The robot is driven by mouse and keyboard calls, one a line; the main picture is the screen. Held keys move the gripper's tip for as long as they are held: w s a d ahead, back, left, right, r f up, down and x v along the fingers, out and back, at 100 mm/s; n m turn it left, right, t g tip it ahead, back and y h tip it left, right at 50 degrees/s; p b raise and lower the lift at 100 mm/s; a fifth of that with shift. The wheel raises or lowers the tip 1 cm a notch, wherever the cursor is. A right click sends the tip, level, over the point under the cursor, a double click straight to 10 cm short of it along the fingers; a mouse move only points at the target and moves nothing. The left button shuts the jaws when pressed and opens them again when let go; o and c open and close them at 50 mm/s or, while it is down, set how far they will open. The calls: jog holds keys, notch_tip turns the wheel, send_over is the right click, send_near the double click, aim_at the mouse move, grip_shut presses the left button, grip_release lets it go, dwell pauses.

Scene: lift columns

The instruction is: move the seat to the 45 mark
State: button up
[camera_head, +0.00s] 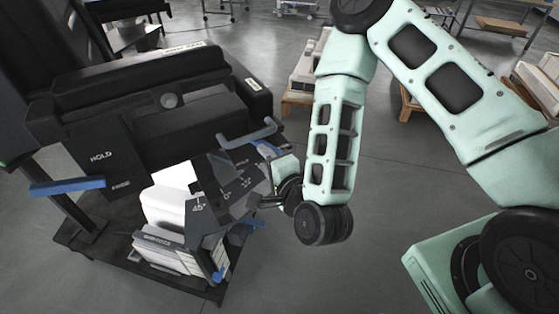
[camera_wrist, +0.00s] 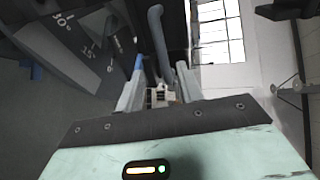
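The seat (camera_head: 165,110) is a long black padded cushion on a dark frame at the left of the head view. A dark angle plate (camera_head: 206,212) below its right side shows a 45° mark. Other marks on the plate (camera_wrist: 88,45) show in the wrist view, at upper left. A blue-grey bent bar (camera_head: 248,135) sticks out at the seat's right end. In the wrist view the bar (camera_wrist: 158,38) lies ahead, between the finger lines. My gripper (camera_wrist: 160,95) is open, its fingers apart. In the head view my gripper (camera_head: 268,152) is close to the bar; contact is unclear.
A dark panel marked HOLD (camera_head: 102,158) carries a blue lever (camera_head: 68,187) at the left. White blocks (camera_head: 170,205) stand on the dark base (camera_head: 190,283) under the seat. Pallets with boxes (camera_head: 305,85) stand behind. Open floor (camera_head: 385,190) lies to the right.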

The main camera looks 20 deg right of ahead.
jog(key=shift+p+v, duration=2.55)
jog(key=shift+v, duration=0.35)
